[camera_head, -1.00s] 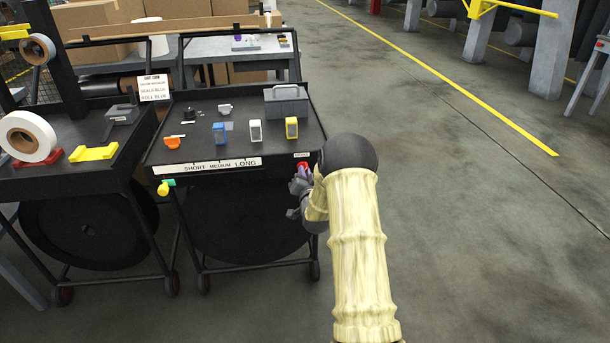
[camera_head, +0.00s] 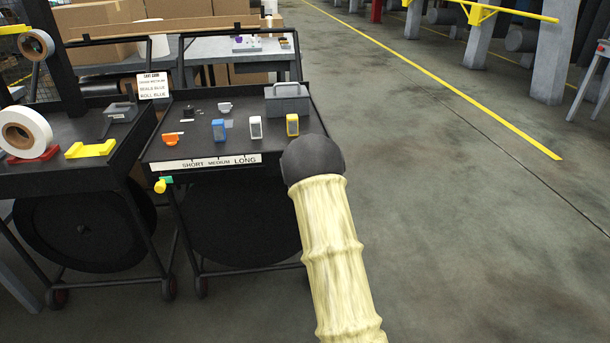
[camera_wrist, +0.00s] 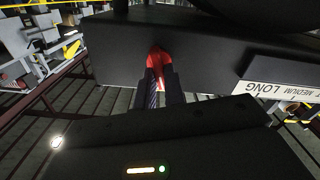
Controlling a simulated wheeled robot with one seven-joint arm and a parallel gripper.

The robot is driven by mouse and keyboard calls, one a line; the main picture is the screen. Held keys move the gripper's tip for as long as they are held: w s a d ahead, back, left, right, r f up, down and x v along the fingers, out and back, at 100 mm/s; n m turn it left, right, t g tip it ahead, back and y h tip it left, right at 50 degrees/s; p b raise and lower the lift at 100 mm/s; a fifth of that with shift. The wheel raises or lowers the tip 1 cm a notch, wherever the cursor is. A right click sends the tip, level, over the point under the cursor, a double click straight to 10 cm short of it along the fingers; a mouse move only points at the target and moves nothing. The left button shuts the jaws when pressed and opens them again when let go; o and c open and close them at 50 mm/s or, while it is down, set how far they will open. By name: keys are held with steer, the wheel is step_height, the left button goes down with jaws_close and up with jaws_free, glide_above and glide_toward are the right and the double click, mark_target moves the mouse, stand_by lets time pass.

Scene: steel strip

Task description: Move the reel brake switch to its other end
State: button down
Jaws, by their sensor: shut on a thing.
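The reel brake switch (camera_wrist: 157,60) shows in the wrist view as a red piece at the dark front face of the cart. My gripper (camera_wrist: 159,78) is shut on it, with the two dark fingers on either side of the red piece. The fingers cover part of the switch, so I cannot tell which end it is at. In the head view my dark wrist joint and cream arm hide both the gripper and the switch, near the cart's (camera_head: 180,145) right front corner.
On the cart top stand a blue box (camera_head: 219,130), a white box (camera_head: 256,127), a yellow box (camera_head: 292,125) and a grey caddy (camera_head: 287,100). A length label strip (camera_head: 207,163) runs along the front edge.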

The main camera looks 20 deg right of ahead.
steer(key=shift+f+n+b, duration=0.15)
steer(key=shift+n+b, duration=0.35)
steer(key=shift+n, duration=1.1)
steer(key=c, duration=1.5)
jaws_free()
steer(key=shift+a, duration=0.1)
steer(key=p+v, duration=0.1)
steer(key=v, duration=1.6)
steer(key=shift+s, duration=0.25)
